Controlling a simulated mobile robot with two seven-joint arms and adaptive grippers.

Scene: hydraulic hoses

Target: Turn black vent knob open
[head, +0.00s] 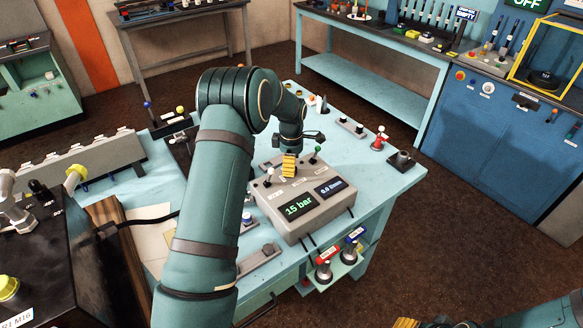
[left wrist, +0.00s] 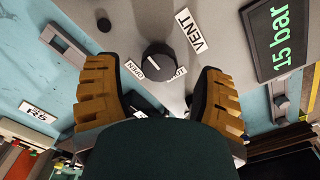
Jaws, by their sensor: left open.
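The black vent knob (left wrist: 158,60) sits on the grey panel of the pressure box in the left wrist view. A white VENT label (left wrist: 190,30) is beside it, with small OPEN and SHUT labels close to it, partly covered. I cannot tell which label the knob points at. My left gripper (left wrist: 156,68) is open, its yellow-padded fingers on either side of the knob with gaps. In the head view my left gripper (head: 289,165) points down at the grey box (head: 310,222) and hides the knob.
The box displays 15 bar (head: 299,206) and has green-topped (head: 316,150) and white-topped (head: 269,172) levers near the gripper. The blue table (head: 375,180) also holds a red-topped fitting (head: 380,138) and a dark block (head: 401,160). Red and blue tagged fittings (head: 324,268) stand on a lower shelf.

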